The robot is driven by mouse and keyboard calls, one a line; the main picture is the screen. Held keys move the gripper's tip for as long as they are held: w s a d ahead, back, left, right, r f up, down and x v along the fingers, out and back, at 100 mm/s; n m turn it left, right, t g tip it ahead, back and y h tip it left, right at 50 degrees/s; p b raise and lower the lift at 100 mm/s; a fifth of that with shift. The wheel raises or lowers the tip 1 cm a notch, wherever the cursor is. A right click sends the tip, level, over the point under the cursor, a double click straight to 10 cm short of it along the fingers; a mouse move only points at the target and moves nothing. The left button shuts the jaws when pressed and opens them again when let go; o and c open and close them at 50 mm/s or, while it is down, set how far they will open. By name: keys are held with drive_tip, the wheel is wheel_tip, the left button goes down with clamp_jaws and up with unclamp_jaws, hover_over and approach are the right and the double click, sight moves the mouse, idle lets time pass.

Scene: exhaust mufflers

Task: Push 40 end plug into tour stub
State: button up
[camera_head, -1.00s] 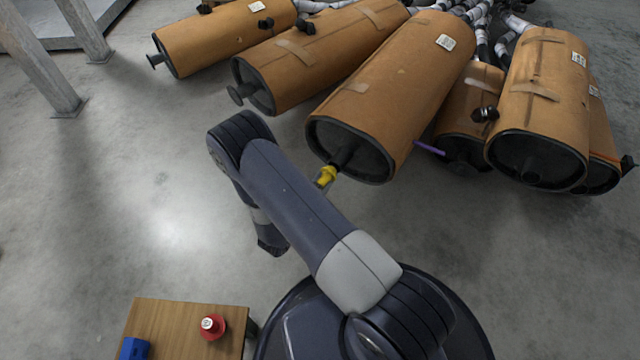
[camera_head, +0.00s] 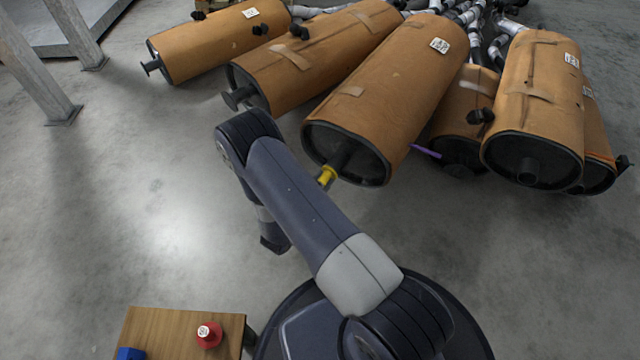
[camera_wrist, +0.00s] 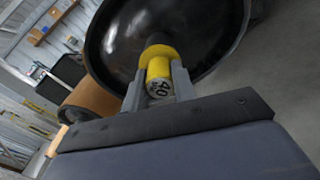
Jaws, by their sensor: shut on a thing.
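The yellow end plug (camera_wrist: 159,68), marked 40 on its outer face, is between the two fingers of my gripper (camera_wrist: 161,88). My gripper is shut on it. In the head view the plug (camera_head: 327,177) is at the tip of the dark stub (camera_head: 341,161) on the near end of the middle tan muffler (camera_head: 385,85). I cannot tell how deep the plug sits. My arm covers my gripper in the head view.
Other tan mufflers lie left (camera_head: 215,40) and right (camera_head: 535,105). A purple piece (camera_head: 426,152) sticks out beside the middle one. A wooden table (camera_head: 170,325) at the bottom left holds a red plug (camera_head: 209,336) and a blue thing (camera_head: 131,353).

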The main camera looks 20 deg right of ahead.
drive_tip(key=shift+w+d, duration=0.1)
drive_tip(key=shift+d, duration=0.05)
drive_tip(key=o, duration=1.1)
drive_tip(key=shift+c, duration=0.2)
drive_tip(key=p+v, duration=0.3)
drive_tip(key=v, duration=0.8)
drive_tip(key=shift+w+d, duration=0.1)
drive_tip(key=b+x, duration=0.3)
drive_tip(key=x, duration=0.6)
drive_tip(key=shift+w+d, duration=0.2)
drive_tip(key=shift+d, duration=0.1)
drive_tip(key=shift+w+d, duration=0.25)
drive_tip(key=shift+w, duration=0.05)
drive_tip(key=shift+s+a, duration=0.2)
drive_tip(key=shift+a, duration=0.05)
